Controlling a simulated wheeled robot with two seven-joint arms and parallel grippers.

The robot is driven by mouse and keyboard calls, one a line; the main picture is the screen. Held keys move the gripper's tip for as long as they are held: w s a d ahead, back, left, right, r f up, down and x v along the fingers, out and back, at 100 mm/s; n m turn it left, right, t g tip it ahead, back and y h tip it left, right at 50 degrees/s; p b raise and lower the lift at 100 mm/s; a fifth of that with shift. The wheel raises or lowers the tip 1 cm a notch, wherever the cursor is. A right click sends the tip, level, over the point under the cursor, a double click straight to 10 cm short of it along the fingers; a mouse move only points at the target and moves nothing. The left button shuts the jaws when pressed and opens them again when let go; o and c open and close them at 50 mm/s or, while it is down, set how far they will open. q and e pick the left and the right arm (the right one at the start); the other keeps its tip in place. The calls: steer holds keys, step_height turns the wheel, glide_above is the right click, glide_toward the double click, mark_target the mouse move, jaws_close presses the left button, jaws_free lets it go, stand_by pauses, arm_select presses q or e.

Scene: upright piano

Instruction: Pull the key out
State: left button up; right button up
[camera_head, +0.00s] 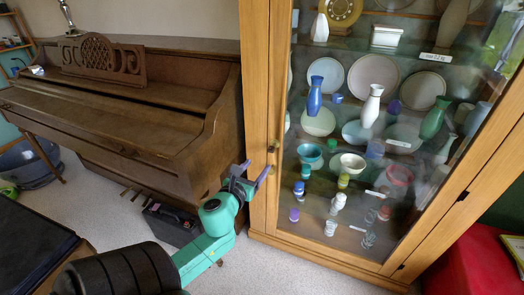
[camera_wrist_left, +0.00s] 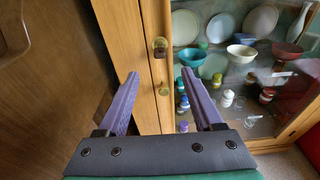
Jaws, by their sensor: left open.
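The glass-fronted wooden cabinet (camera_head: 257,110) stands right of the piano, its door closed. Small brass fittings sit on the door's left upright (camera_head: 275,147). In the left wrist view there are two: a round brass one (camera_wrist_left: 160,46) and a smaller one (camera_wrist_left: 163,89) below it, which looks like the key, though I cannot be sure. My left gripper (camera_head: 256,168) is open, with purple fingers, in front of the cabinet's lower left edge. In the left wrist view (camera_wrist_left: 159,74) its fingertips lie either side of the fittings, with nothing visibly held. My right gripper is not in view.
The brown upright piano (camera_head: 130,120) stands close on the left. A dark box (camera_head: 172,222) is on the floor between the piano and my left arm. Vases, plates and bowls stand behind the cabinet's glass. A red seat (camera_head: 480,255) is at the right.

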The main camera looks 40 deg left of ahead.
mark_target(270, 150)
arm_select(q)
steer(key=b+x, duration=0.1)
steer(key=x, duration=1.1)
steer(key=shift+w+a+f+b, duration=0.2)
steer(key=shift+w+b, duration=0.15)
steer(key=shift+w, duration=0.3)
steer(key=shift+s, duration=0.1)
jaws_close()
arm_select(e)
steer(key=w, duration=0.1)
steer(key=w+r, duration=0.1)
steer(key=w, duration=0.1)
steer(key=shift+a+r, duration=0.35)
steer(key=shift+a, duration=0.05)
